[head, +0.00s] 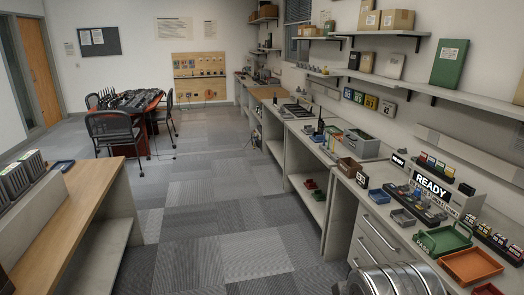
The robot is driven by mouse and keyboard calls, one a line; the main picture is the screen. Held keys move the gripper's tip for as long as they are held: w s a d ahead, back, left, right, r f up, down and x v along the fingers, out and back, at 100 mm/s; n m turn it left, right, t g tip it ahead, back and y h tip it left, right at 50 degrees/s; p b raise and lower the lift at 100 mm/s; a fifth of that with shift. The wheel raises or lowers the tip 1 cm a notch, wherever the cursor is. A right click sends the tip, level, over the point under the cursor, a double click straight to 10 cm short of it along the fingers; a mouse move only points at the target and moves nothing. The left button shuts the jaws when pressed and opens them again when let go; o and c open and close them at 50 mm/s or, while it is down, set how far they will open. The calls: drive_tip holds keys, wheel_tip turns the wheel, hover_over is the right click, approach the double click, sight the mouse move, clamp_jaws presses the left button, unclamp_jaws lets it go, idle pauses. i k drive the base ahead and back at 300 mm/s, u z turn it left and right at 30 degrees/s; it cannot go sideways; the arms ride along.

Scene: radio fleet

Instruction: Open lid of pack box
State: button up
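I cannot tell for certain which thing is the pack box. A grey box (362,143) stands on the right-hand counter, against the wall side. It is too small in view to tell whether it has a lid. A small brown box (350,166) stands nearer on the same counter. My gripper is not in view. A ribbed metallic cylinder at the bottom edge, right of centre, looks like part of my arm. It is not touching any box that I can see.
Near right, the counter holds a READY sign (435,188), a green tray (442,239) and an orange tray (470,266). A wooden-topped counter (80,205) stands at left. Chairs (113,135) surround a red table at the back. The carpeted aisle (215,200) between is clear.

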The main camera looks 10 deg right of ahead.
sight(372, 146)
drive_tip(key=u, duration=0.05)
drive_tip(key=i, duration=2.2)
drive_tip(key=z, duration=0.35)
drive_tip(key=i, duration=1.4)
drive_tip(key=z, duration=0.1)
